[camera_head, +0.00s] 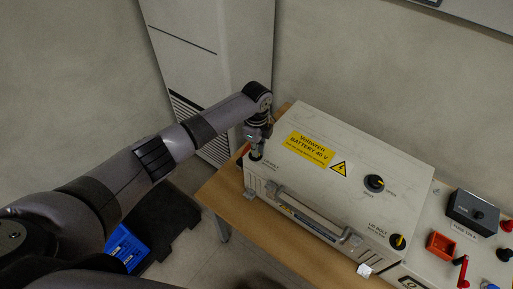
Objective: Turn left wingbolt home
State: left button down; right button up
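My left gripper (256,151) points down at the left front corner of the lid of a pale grey battery box (400,170). It is over the spot by the "lid bolt" label, so the left wingbolt is hidden beneath or between its fingers. The fingers are too small and dark to show whether they are open or shut on the bolt. A right lid bolt (398,242) with a black and yellow knob shows at the box's right front corner. My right gripper is not in view.
A black rotary switch (374,183) and a yellow warning label (310,149) are on the lid. A bar handle runs along the front. An orange tray (440,246), a dark grey box (473,212) and a red-handled part (462,270) lie right. A blue crate (127,247) is on the floor.

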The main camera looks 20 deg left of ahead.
pick_arm(q)
jog(key=shift+m, duration=1)
jog(key=c, duration=1.8)
grip_release()
jog(key=shift+r, duration=0.15)
notch_tip(320, 180, up, 12)
